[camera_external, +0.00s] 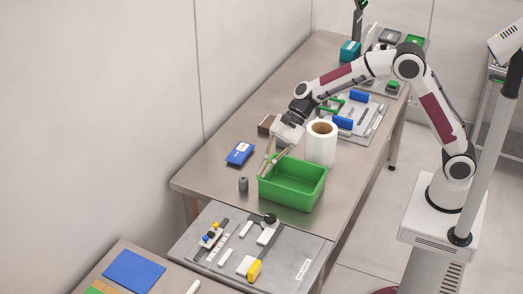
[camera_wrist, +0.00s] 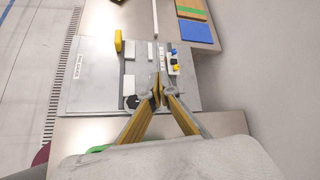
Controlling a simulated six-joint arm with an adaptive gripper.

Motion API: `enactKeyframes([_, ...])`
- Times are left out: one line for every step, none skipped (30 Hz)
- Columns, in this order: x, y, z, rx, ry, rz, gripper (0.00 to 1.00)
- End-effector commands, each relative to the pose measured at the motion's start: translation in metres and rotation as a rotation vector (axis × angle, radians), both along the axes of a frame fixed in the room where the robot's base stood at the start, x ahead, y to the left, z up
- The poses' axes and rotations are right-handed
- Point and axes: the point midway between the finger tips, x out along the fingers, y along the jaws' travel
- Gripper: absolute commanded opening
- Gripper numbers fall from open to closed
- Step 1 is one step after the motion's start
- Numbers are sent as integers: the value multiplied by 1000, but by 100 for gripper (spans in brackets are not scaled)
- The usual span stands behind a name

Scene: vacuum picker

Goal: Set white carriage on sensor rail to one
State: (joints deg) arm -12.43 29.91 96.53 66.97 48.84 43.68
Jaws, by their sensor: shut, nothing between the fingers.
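The white carriage (camera_external: 210,239) carries small blue and yellow parts and sits at the left of a grey panel (camera_external: 310,252). It also shows in the wrist view (camera_wrist: 172,64). The sensor rail (camera_external: 199,253) is a narrow dark strip under and beside the carriage, with a pale marked strip (camera_external: 219,247) alongside. The markings are too small to read. My gripper (camera_external: 265,173) is shut and empty, above the table at the left end of the green bin, apart from the carriage. In the wrist view its fingertips (camera_wrist: 157,92) meet in front of the panel's near edge.
The green bin (camera_external: 293,198) stands between the panel and a white roll (camera_external: 321,146). A black knob (camera_external: 269,219), white blocks and a yellow part (camera_external: 254,271) are on the panel.

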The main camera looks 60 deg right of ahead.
Motion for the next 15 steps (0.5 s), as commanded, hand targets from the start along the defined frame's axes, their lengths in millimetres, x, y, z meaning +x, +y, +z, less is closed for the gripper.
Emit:
enactKeyframes([5,5,-7,15,22,-15,0])
enactKeyframes([8,8,-10,24,33,-25,0])
enactKeyframes([12,12,-15,37,51,-39,0])
enactKeyframes([14,15,-18,46,63,-47,0])
enactKeyframes([17,18,-21,55,75,-57,0])
enactKeyframes([21,22,-25,67,90,-71,0])
enactKeyframes([24,24,-29,76,104,-81,0])
enactKeyframes([27,27,-32,86,116,-92,0])
enactKeyframes([30,31,-37,97,132,-104,0])
enactKeyframes([33,33,-41,107,145,-115,0])
enactKeyframes([35,36,-44,116,157,-126,0])
enactKeyframes([39,39,-49,127,174,-139,0])
enactKeyframes([41,42,-53,137,186,-149,0])
enactKeyframes([44,45,-57,144,199,-158,0])
enactKeyframes([47,48,-61,157,216,-173,0])
